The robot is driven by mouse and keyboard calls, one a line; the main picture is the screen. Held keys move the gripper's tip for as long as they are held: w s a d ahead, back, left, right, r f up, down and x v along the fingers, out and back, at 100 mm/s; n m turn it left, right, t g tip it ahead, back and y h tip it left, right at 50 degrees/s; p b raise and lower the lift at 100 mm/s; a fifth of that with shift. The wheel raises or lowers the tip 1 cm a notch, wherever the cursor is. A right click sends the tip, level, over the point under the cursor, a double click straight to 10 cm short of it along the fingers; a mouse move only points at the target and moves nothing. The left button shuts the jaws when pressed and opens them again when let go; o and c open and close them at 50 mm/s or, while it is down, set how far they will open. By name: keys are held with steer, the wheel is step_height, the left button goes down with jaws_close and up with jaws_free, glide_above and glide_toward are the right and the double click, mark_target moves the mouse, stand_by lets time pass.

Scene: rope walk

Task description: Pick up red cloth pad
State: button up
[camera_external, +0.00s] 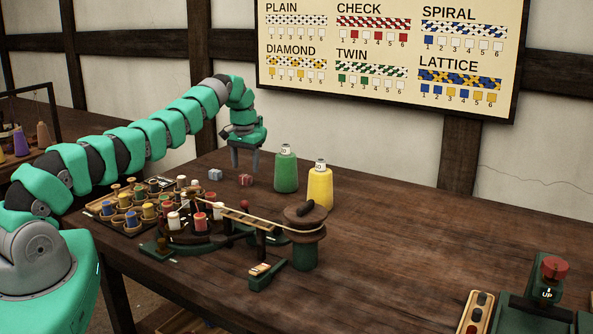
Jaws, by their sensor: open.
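The red cloth pad (245,180) is a small dark red block on the wooden table, behind the spool rack and left of the green cone. My gripper (246,169) points down with its two fingers apart and nothing between them. The fingertips are close to the pad, which shows just below them in the picture. I cannot tell from this one view whether they are directly over it or slightly behind it.
A blue-grey pad (215,174) lies just left of the red one. A green cone (285,170) and a yellow cone (320,186) stand to the right. A spool rack (132,230) and a braiding device with a capstan (305,250) are in front.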

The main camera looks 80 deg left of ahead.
mark_target(245, 176)
steer(key=shift+s+f, duration=0.1)
steer(key=shift+f, duration=2.35)
steer(key=c, duration=1)
